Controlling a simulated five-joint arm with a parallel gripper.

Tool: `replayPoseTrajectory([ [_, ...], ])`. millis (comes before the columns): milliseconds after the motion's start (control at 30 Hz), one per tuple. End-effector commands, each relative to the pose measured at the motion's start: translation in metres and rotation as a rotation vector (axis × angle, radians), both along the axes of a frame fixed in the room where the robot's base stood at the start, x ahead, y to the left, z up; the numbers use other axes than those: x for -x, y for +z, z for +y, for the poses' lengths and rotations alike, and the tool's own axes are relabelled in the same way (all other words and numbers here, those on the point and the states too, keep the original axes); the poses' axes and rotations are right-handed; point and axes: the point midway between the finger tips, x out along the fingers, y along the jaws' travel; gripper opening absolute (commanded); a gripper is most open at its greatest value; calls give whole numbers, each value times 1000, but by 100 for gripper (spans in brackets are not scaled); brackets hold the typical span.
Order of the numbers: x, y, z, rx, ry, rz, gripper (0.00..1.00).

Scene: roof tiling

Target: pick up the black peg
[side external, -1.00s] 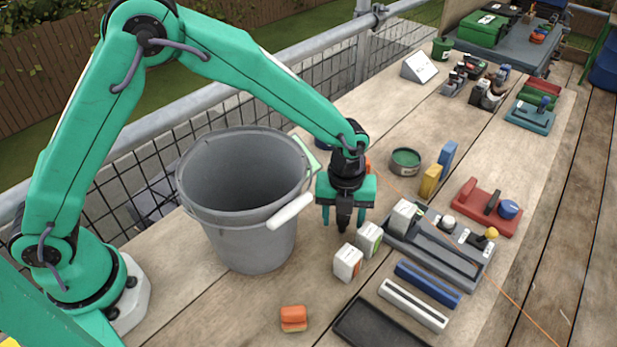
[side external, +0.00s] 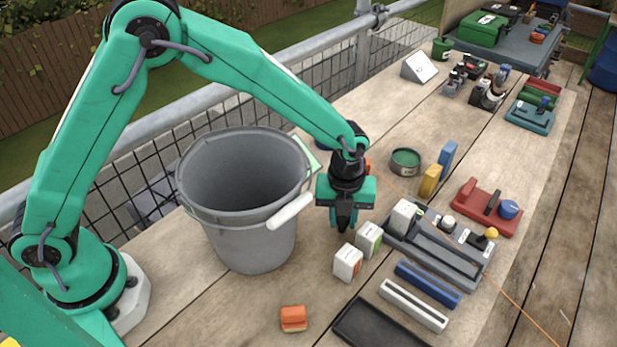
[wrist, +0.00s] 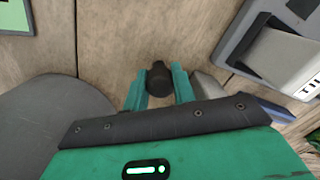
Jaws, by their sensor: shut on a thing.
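My gripper (side external: 344,222) points straight down at the wooden bench top, just right of the grey bucket. Its teal fingers are shut on the black peg (side external: 343,216), which stands upright between them, its lower end near or on the boards. I cannot tell whether the peg touches the wood. In the wrist view the round dark end of the black peg (wrist: 159,78) shows between the two finger tips.
The grey bucket (side external: 245,245) with a white handle grip stands close on the left. Two white boxes (side external: 348,262) stand close in front. A grey tray (side external: 465,262) with small parts lies to the right. A green tin (side external: 405,161) stands behind.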

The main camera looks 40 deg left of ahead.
Motion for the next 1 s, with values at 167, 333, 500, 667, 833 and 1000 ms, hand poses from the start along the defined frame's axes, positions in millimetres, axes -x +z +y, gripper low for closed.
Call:
replayPoseTrajectory([
  [167,0,1,0,0,0,0,5],
  [333,-1,8,0,1,0,-2,5],
  [500,-1,25,0,2,0,-4,5],
  [667,-1,50,0,2,0,-4,5],
  [833,-1,85,0,3,0,-5,5],
  [1000,-1,121,0,3,0,-5,5],
])
